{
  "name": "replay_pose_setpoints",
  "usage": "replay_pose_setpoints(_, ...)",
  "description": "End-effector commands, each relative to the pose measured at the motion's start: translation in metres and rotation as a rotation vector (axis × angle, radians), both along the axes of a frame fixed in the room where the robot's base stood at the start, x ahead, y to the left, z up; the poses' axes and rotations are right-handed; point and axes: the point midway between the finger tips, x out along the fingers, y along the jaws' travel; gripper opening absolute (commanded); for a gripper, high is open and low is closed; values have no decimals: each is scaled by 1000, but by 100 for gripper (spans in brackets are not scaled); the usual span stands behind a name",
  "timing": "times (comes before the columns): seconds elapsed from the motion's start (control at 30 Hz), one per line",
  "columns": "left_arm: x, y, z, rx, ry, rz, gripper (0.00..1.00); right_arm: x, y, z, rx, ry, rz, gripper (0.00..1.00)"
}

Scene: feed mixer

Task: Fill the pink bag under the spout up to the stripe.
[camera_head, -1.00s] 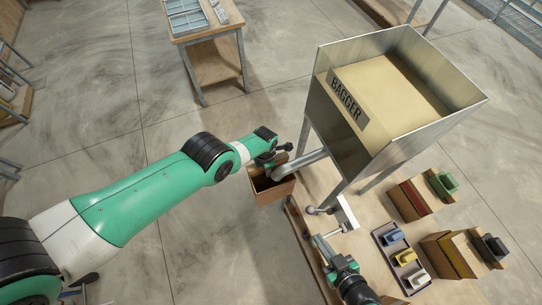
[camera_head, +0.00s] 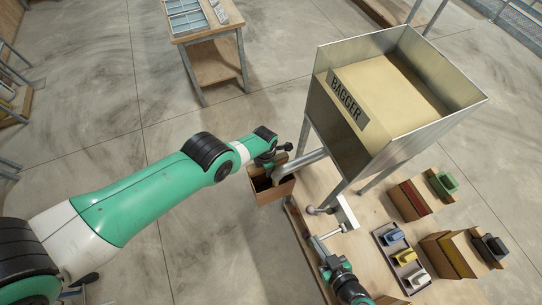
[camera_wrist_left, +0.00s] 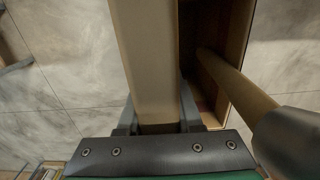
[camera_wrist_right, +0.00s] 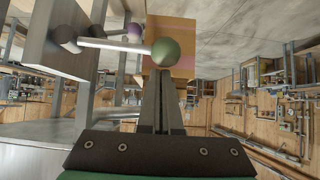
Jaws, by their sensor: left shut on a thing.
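The bag (camera_head: 273,192), a brown box shape with an open top, is at the end of the spout (camera_head: 309,160). Its pink stripe (camera_wrist_right: 183,69) shows in the right wrist view. My left gripper (camera_head: 277,154) is shut on a tan panel (camera_wrist_left: 150,65) that appears to be the bag's wall. In the left wrist view, a tan stream (camera_wrist_left: 232,82) runs from the grey spout end (camera_wrist_left: 290,140) into the bag; the fill level is hidden. My right gripper (camera_wrist_right: 162,75) looks shut, its tips just behind a green ball knob (camera_wrist_right: 165,52); contact is unclear.
The hopper marked BAGGER (camera_head: 345,100) stands above the wooden table (camera_head: 365,235). A purple knob (camera_wrist_right: 134,31) is beside the green one. A tray (camera_head: 401,258) of coloured pieces and more bags (camera_head: 407,200) stand at the right. Floor left of the bag is clear.

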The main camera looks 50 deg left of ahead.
Motion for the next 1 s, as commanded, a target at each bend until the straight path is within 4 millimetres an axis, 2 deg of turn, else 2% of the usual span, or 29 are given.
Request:
replay_pose_setpoints(0.7, 0, 0, 0, 0, 0, 0, 0, 0, 0, -44, 1, 3, 0, 0)
replay_pose_setpoints(1.0, 0, 0, 0, 0, 0, 0, 0, 0, 0, -44, 1, 0, 1, 0)
